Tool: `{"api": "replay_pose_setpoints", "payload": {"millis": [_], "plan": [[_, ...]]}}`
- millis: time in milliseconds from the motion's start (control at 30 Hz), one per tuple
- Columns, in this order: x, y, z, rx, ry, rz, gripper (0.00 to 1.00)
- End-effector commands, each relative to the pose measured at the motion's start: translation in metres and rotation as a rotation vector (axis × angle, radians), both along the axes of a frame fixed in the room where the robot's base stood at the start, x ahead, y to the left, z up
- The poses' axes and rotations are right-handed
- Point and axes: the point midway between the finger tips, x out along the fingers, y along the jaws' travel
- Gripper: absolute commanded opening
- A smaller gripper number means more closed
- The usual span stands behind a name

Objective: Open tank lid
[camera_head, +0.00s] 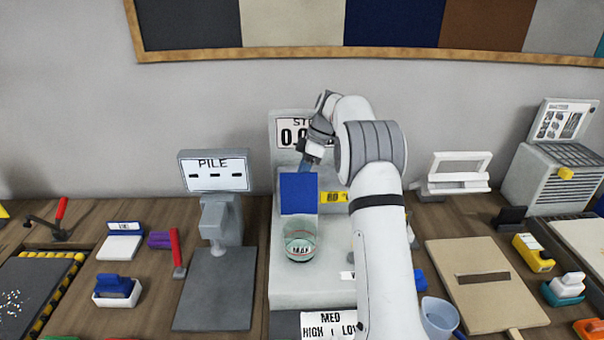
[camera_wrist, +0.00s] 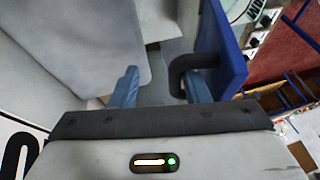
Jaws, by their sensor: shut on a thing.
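The tank lid is a blue panel (camera_head: 298,193) standing raised and roughly upright on the pale grey machine (camera_head: 285,285). In the wrist view the lid (camera_wrist: 222,48) is on the right, seen nearly edge-on, with a dark curved handle (camera_wrist: 188,62) on it. My gripper (camera_head: 306,165) is at the lid's top edge, reaching down from the upper right. In the wrist view my gripper (camera_wrist: 165,90) has blue fingers at the handle, the right finger overlapping it. It is shut on the handle, though the exact contact is partly hidden. My arm covers the machine's right side.
A clear cup (camera_head: 300,241) stands on the machine in front of the lid. A grey stand with a PILE display (camera_head: 213,172) is to the left. A tan board (camera_head: 485,285) and small tools lie right. A blue-grey cup (camera_head: 438,318) is close to my arm.

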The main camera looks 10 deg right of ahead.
Motion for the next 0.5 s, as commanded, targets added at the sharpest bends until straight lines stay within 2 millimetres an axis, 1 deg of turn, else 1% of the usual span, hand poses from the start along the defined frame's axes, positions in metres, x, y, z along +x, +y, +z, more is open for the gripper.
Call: {"api": "replay_pose_setpoints", "payload": {"millis": [67,167,400,500], "plan": [[0.002,-0.002,0.002,-0.002,-0.007,-0.003,0.34],[0.004,-0.006,0.012,-0.001,-0.01,-0.003,0.34],[0.007,-0.023,0.051,-0.003,-0.013,-0.003,0.34],[0.008,-0.027,0.062,-0.002,-0.009,-0.002,0.34]]}}
